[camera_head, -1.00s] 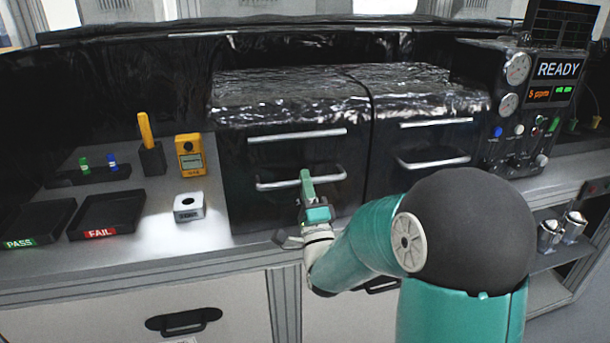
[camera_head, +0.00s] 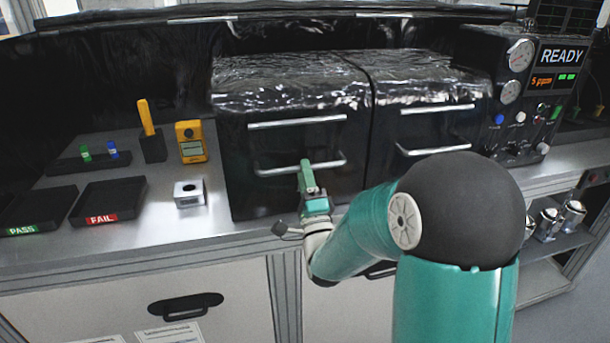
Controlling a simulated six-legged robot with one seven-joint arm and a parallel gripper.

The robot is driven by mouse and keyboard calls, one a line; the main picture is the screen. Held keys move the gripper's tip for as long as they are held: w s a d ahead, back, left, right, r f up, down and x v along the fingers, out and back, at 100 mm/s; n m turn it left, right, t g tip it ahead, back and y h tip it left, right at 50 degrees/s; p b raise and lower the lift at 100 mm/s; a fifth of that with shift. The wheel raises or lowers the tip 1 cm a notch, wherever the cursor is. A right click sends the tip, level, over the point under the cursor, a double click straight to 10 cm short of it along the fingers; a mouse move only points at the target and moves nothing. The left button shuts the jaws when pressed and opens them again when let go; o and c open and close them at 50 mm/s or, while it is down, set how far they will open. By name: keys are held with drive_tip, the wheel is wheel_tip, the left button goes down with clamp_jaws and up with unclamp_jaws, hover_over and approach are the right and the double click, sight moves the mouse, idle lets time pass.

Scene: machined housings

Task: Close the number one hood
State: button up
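Two black hoods with glossy, crinkled tops stand side by side on the bench. No number shows on either, so I cannot tell which is number one. The left hood (camera_head: 240,190) has a flat upper bar and a looped lower handle (camera_head: 275,170). Its front panel reaches down close to the bench; a small gap cannot be told. The right hood (camera_head: 420,130) looks alike and its front also looks down. My gripper (camera_head: 308,172) is in front of the left hood, its green fingertip overlapping the lower handle. Contact and finger opening cannot be told.
Left on the bench are PASS (camera_head: 35,212) and FAIL (camera_head: 108,200) trays, a yellow meter (camera_head: 190,142), a white block (camera_head: 189,193) and a black holder (camera_head: 152,147). A gauge panel (camera_head: 540,75) reading READY stands right. My arm hides part of the right hood.

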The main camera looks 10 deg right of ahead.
drive_tip(key=shift+f, duration=0.1)
drive_tip(key=v, duration=0.7)
drive_tip(key=shift+s, duration=0.3)
